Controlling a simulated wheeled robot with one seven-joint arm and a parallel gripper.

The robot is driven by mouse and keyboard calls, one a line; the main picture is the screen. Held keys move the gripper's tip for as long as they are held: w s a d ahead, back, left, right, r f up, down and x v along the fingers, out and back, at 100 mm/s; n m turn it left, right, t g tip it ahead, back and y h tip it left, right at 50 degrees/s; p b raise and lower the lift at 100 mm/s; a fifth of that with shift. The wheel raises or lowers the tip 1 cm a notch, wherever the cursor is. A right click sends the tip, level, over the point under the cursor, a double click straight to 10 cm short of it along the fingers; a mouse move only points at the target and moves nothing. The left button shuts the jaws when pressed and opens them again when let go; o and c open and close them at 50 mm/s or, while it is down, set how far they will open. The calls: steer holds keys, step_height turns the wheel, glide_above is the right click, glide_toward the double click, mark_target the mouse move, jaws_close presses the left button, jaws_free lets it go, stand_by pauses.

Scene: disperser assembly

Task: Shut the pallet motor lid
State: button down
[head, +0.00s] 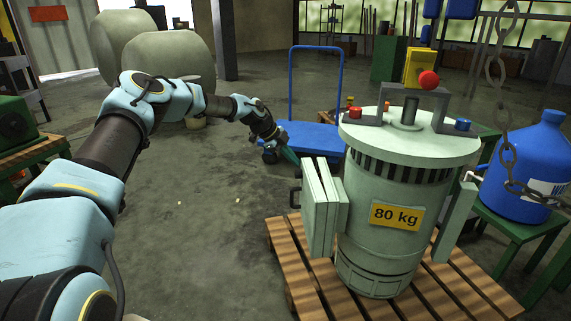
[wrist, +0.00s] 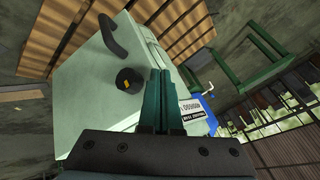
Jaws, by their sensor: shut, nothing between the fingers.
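The pale green pallet motor (head: 385,225), marked 80 kg, stands upright on a wooden pallet. A box with a flat lid (head: 318,212) sits on the motor's left side, with a dark handle on the lid's outer side. In the wrist view the lid (wrist: 95,85) fills the left, with a curved black handle (wrist: 112,36) and a black knob (wrist: 129,79). My gripper (head: 292,158) is shut and empty near the lid's top left edge. Its green fingers (wrist: 158,75) hide part of the lid's edge; contact is unclear.
The wooden pallet (head: 285,258) lies under the motor. A blue trolley (head: 318,137) stands behind the gripper. A blue jug (head: 528,165) on a green stand (head: 515,226) and a hanging chain (head: 507,155) are at the right. The floor left of the pallet is clear.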

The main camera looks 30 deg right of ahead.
steer(key=d, duration=0.2)
steer(key=shift+s+d, duration=0.25)
steer(key=shift+d, duration=0.05)
steer(key=shift+s+d, duration=0.1)
steer(key=shift+s, duration=0.05)
